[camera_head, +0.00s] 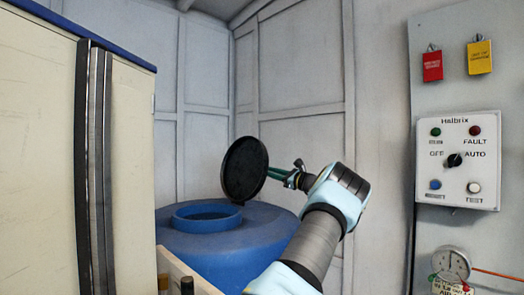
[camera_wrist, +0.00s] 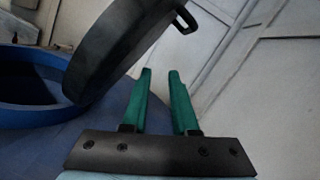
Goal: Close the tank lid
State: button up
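The blue tank (camera_head: 245,240) stands at the lower middle of the head view, with its round top opening uncovered. The dark round tank lid (camera_head: 243,169) stands up, steeply tilted, at the right side of the opening. In the wrist view the lid (camera_wrist: 115,45) is at upper left, with a small dark handle (camera_wrist: 187,22) at its edge. My gripper (camera_wrist: 160,75) has its green fingers apart with nothing between them. It is on the outer side of the lid, right of it in the head view (camera_head: 272,173). Whether a finger touches the lid cannot be told.
A cream cabinet (camera_head: 40,150) with a dark vertical bar fills the left. A control panel (camera_head: 458,160) and a gauge (camera_head: 450,265) are on the right wall. Space above the tank opening is clear.

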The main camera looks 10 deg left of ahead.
aim_at(259, 152)
notch_tip(259, 152, up, 4)
jog(key=w+d+m+t+y, duration=0.1)
jog(key=d+y, duration=0.1)
jog(key=p+x, duration=0.1)
jog(key=x, duration=0.2)
jog(key=p+x, duration=0.2)
jog(key=x, duration=0.1)
jog(key=p+x, duration=0.2)
jog(key=x, duration=0.1)
jog(key=shift+d+r, duration=0.1)
jog(key=shift+r, duration=0.25)
jog(key=shift+w+a+r+p, duration=0.1)
jog(key=shift+w+a+p, duration=0.25)
jog(key=shift+a+p, duration=0.15)
grip_shut()
dwell(0.4)
